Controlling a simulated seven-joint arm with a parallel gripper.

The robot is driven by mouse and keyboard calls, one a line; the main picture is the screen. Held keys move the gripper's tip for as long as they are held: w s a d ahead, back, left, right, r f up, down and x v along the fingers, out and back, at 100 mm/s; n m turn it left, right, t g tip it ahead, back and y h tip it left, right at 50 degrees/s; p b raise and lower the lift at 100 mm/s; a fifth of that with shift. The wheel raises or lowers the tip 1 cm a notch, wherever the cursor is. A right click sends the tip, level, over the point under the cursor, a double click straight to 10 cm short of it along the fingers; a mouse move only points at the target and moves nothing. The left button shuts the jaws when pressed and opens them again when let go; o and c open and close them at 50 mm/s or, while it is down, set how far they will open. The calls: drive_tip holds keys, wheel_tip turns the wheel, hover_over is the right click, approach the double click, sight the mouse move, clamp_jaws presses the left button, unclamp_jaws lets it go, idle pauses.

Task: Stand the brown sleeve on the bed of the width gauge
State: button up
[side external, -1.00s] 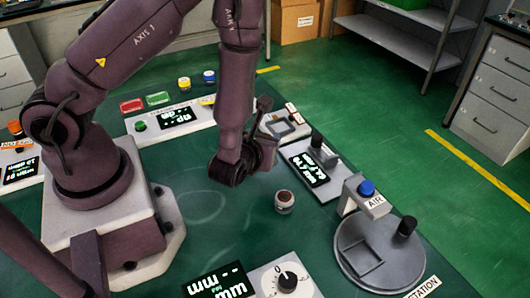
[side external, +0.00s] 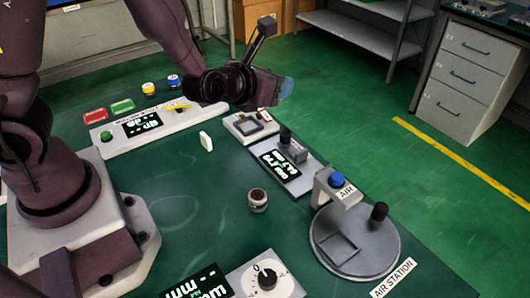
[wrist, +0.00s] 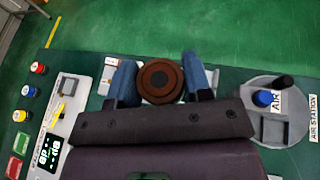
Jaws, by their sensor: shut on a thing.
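In the side view my gripper (side external: 278,88) is raised at the back of the table, and the sleeve cannot be made out there. What looks like the width gauge, a grey block with a black knob (side external: 292,150) beside a lit display (side external: 279,166), stands below and in front of my gripper. Its bed is not clear.
A small pale pot with a brown top (side external: 258,200) stands on the open table. The round air station (side external: 385,245) is at the right. A square-framed tray (side external: 247,125), a white upright block (side external: 206,142) and a button panel (side external: 140,124) are at the back. The middle is mostly clear.

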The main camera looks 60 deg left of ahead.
drive_tip(key=r, duration=0.2)
drive_tip(key=a+r, duration=0.1)
drive_tip(key=r, duration=0.2)
drive_tip(key=w+r, duration=0.1)
drive_tip(key=r, duration=0.2)
drive_tip(key=shift+a+r, duration=0.1)
drive_tip(key=shift+a, duration=0.25)
drive_tip(key=f, duration=0.2)
drive_tip(key=d+f, duration=0.1)
drive_tip(key=f, duration=0.3)
drive_tip(key=shift+s+d+f, duration=0.25)
drive_tip(key=shift+s+f, duration=0.15)
wheel_tip(320, 180, down, 8)
drive_tip(key=s+f, duration=0.1)
drive_tip(key=s, duration=0.2)
drive_tip(key=n+g+y, duration=0.3)
drive_tip(key=n+y, duration=0.2)
hover_over(235, 179)
drive_tip(key=shift+f, duration=2.25)
drive_tip(key=shift+f, duration=4.8)
drive_tip(key=shift+f, duration=0.1)
